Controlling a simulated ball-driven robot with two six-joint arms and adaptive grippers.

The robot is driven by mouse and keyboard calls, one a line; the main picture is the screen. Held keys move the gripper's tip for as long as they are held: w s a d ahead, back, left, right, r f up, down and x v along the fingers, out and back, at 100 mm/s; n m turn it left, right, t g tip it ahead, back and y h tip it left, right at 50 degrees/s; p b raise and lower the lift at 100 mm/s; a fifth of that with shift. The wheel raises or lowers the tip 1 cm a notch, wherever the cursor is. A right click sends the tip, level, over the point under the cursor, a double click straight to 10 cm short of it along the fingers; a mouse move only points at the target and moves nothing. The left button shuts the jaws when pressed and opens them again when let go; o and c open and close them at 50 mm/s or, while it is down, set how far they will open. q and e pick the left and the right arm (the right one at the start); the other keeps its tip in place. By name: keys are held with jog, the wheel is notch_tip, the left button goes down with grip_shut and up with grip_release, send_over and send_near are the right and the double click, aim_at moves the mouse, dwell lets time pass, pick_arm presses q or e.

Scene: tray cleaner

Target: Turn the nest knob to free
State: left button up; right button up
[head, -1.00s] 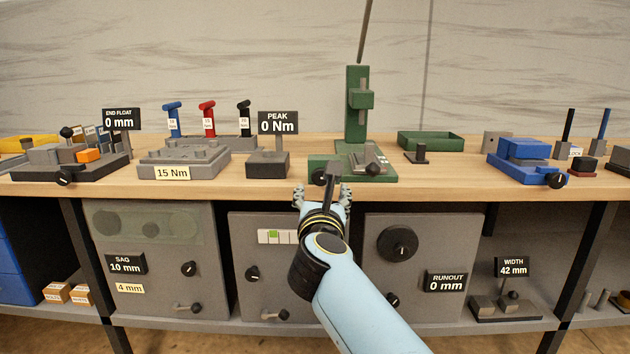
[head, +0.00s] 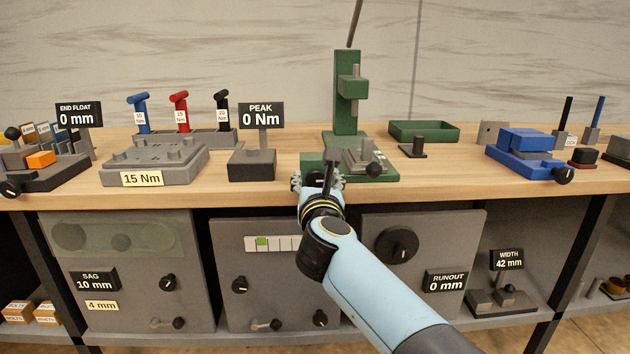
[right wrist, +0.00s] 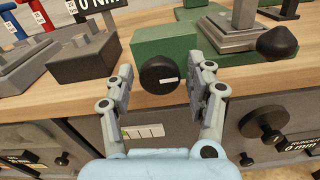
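The green press (head: 347,115) stands on the bench, with a green block at the front left of its base. A round black knob (right wrist: 158,74) with a white mark sits on the front face of that green block (right wrist: 165,43) in the right wrist view. My right gripper (right wrist: 164,88) is open, its fingers either side of the knob with gaps showing. In the head view my right gripper (head: 317,181) is in front of the block and largely covers the knob. I cannot tell which setting the white mark stands for. My left gripper is not in view.
A grey block with the PEAK sign (head: 261,115) stands left of the press. A grey fixture with a dark knob (head: 373,169) sits on the press base, close right of my right gripper. Cabinet panels with knobs lie below the bench edge.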

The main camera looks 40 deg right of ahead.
jog(key=c, duration=0.9)
jog(key=shift+r+n+p, duration=0.1)
jog(key=shift+n+p, duration=0.4)
jog(key=shift+p, duration=0.05)
jog(key=shift+n+p, duration=0.55)
jog(key=shift+n, duration=0.15)
jog(key=n+p, duration=0.4)
jog(key=n, duration=0.2)
jog(key=shift+p, duration=0.35)
jog(key=n+p, duration=0.3)
jog(key=n, duration=0.1)
jog(key=shift+n, duration=0.4)
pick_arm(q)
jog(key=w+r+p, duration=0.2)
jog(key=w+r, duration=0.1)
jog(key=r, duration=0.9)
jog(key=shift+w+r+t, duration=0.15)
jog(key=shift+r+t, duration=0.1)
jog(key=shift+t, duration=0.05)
pick_arm(e)
jog(key=shift+n, duration=2.2)
pick_arm(q)
jog(key=shift+p, duration=0.3)
pick_arm(e)
jog(key=shift+f, duration=0.2)
